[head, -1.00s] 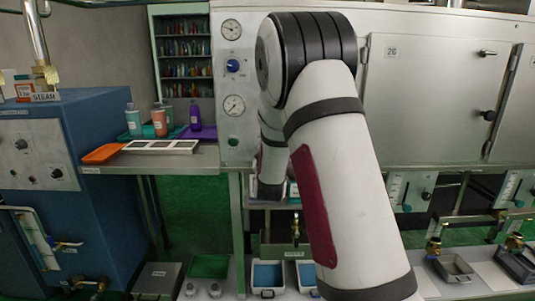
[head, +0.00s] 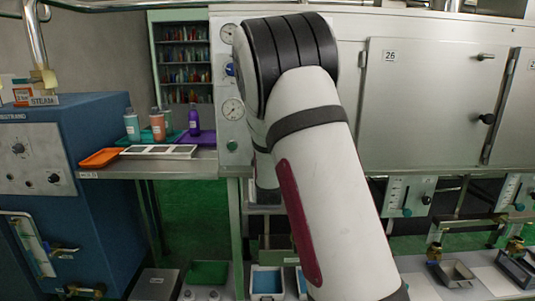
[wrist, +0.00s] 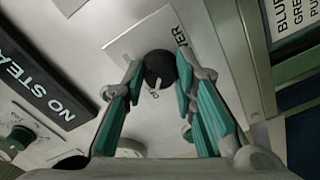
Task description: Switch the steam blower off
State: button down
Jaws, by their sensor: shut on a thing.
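In the wrist view, a round black knob (wrist: 159,68) with a pale pointer mark sits on a white label plate (wrist: 128,45) on a metal panel. The plate's lettering is partly hidden; it ends in "VER". My gripper (wrist: 160,75) has its teal fingers on both sides of the knob and is shut on it. The knob's lower side and part of the plate lie close to the fingers. In the head view my arm hides the gripper and the knob.
A dark "NO STEAM" sign (wrist: 40,78) and another knob (wrist: 20,136) lie left of the gripper in the wrist view. In the head view, a metal shelf (head: 200,168) carries bottles and an orange tray (head: 101,158). A blue cabinet (head: 100,185) stands at left.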

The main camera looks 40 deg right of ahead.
jog(key=shift+s+d+f, duration=0.1)
jog(key=shift+f, duration=0.1)
jog(key=c, duration=1.3)
grip_release()
jog(key=shift+r, duration=0.1)
jog(key=v, duration=1.2)
